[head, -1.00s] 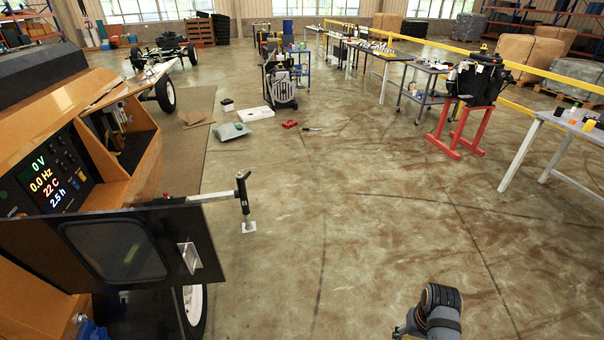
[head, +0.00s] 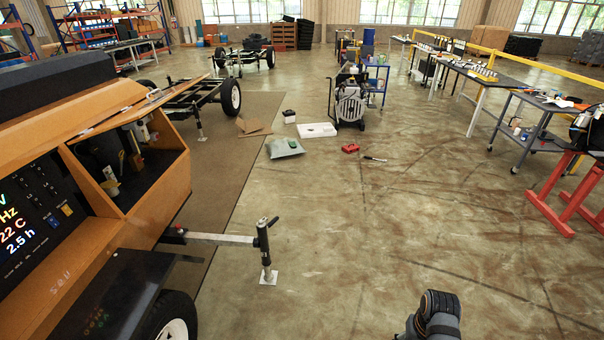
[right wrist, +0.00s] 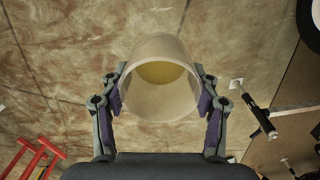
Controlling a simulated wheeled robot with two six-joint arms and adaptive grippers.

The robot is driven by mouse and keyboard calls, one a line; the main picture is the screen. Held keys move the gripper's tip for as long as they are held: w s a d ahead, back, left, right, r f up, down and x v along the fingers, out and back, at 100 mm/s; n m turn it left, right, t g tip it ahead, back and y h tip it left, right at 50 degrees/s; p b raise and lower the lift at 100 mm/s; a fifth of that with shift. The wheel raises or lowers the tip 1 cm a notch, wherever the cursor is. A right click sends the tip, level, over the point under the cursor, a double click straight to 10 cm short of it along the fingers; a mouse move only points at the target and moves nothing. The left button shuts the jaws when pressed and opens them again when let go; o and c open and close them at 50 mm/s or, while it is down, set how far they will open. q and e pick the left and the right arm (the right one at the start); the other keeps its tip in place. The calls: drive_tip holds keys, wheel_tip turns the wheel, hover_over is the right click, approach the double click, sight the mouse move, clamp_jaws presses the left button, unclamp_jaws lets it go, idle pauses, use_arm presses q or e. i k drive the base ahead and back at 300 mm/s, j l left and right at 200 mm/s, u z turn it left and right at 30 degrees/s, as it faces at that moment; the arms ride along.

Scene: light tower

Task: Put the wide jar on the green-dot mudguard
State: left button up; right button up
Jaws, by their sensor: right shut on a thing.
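The wide jar (right wrist: 160,105) is a pale, round, open-mouthed vessel with a yellowish inside bottom, shown in the right wrist view. My right gripper (right wrist: 160,86) is shut on it, with a finger on each side of its wall. In the head view only part of my right arm (head: 435,315) shows at the bottom edge; the jar is out of that view. A black mudguard (head: 140,275) sits over a wheel at the lower left, with small faint marks near the bottom edge; I cannot make out a green dot clearly. My left gripper is not in view.
The orange machine (head: 60,255) with a lit display fills the left side. Its tow bar and upright jack (head: 264,250) stick out over the floor. A red stand (head: 565,195) and benches are at the right.

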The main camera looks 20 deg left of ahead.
sight(111, 304)
drive_tip(key=i+u, duration=0.25)
drive_tip(key=u, duration=0.2)
drive_tip(key=i+u, duration=0.25)
drive_tip(key=u, duration=0.25)
drive_tip(key=i+u, duration=0.2)
drive_tip(key=u, duration=0.25)
drive_tip(key=i+l+u, duration=0.2)
drive_tip(key=u, duration=0.3)
drive_tip(key=i+u, duration=0.15)
drive_tip(key=u, duration=0.3)
drive_tip(key=i+l+u, duration=0.15)
drive_tip(key=u, duration=0.3)
drive_tip(key=i+l+u, duration=0.15)
drive_tip(key=u, duration=0.3)
drive_tip(key=i+l+u, duration=0.15)
drive_tip(key=u, duration=0.3)
drive_tip(key=l+u, duration=0.25)
drive_tip(key=u, duration=0.2)
drive_tip(key=i+l+u, duration=0.25)
drive_tip(key=k+l, duration=0.05)
